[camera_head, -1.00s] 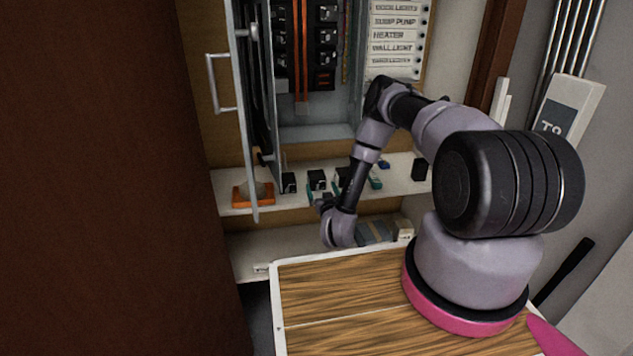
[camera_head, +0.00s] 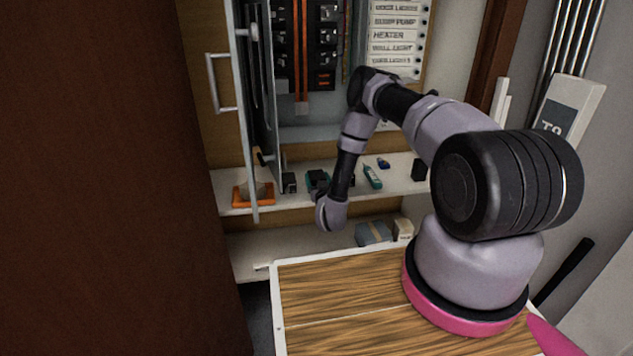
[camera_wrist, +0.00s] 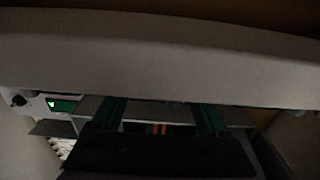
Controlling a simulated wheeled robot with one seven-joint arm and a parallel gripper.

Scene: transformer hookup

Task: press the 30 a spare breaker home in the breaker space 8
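My gripper (camera_head: 318,181) is low over the shelf below the panel. Its teal fingers show beside a small black breaker (camera_head: 316,177), but I cannot tell whether they touch it. In the wrist view the two fingers (camera_wrist: 160,116) stand apart, with orange strips visible between them and no object clearly held. Another black breaker (camera_head: 289,183) stands to the left on the shelf. My forearm partly hides the shelf to the right. I cannot read which one is the 30 A spare. The panel (camera_head: 322,40) holds black breakers in columns; its top is cut off and space 8 is not identifiable.
The open panel door (camera_head: 242,110) stands left of the gripper. An orange holder (camera_head: 253,195), a teal tool (camera_head: 372,176) and a black block (camera_head: 419,170) sit on the shelf (camera_head: 400,186). Boxes (camera_head: 373,233) lie below. A wooden tabletop (camera_head: 350,300) is in front.

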